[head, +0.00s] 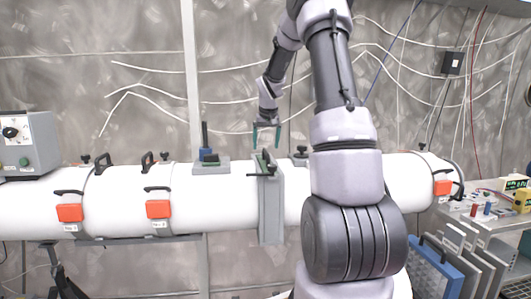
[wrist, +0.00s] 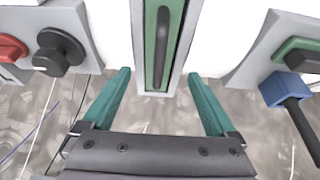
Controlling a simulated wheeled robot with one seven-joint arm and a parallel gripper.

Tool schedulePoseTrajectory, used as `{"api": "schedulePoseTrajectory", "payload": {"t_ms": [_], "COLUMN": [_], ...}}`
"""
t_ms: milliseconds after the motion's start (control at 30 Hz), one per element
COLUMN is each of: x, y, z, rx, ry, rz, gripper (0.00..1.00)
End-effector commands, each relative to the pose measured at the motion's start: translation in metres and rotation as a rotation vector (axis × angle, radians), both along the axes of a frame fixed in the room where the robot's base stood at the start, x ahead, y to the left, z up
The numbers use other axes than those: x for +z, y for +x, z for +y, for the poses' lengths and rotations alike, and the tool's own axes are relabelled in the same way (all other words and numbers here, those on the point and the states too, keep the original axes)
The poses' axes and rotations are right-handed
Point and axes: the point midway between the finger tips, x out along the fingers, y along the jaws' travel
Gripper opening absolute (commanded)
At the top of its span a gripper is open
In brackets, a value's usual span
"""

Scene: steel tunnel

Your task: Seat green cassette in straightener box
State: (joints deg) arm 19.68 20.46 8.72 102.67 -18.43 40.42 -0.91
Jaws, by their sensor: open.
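The green cassette (wrist: 150,50), with a dark handle along its top, lies inside the grey slot frame of the straightener box (wrist: 152,91). In the head view the box (head: 271,212) is a tall grey plate housing across the white tunnel, with the cassette's green top (head: 260,164) at its upper end. How deep the cassette sits cannot be told. My gripper (head: 266,145) is open and empty above and behind the box. In the wrist view its teal fingers (wrist: 158,75) are spread wide, short of the cassette's near end and not touching it.
A blue block with a dark handle (wrist: 284,88) stands on a grey pad beside the box. A black knob (wrist: 60,50) is on the other side. Orange latches (head: 158,208) line the white tunnel (head: 115,190). Grey panels (head: 484,262) stand at lower right.

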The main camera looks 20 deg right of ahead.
Motion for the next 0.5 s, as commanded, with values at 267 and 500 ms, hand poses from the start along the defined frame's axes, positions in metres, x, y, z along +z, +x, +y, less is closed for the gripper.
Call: {"api": "schedulePoseTrajectory", "payload": {"t_ms": [267, 500], "x": [0.056, 0.078], "y": [-0.022, -0.032], "z": [0.006, 0.010], "rx": [-0.001, 0.000], "ry": [0.000, 0.000], "rz": [-0.003, -0.002], "gripper": [0.92, 0.92]}}
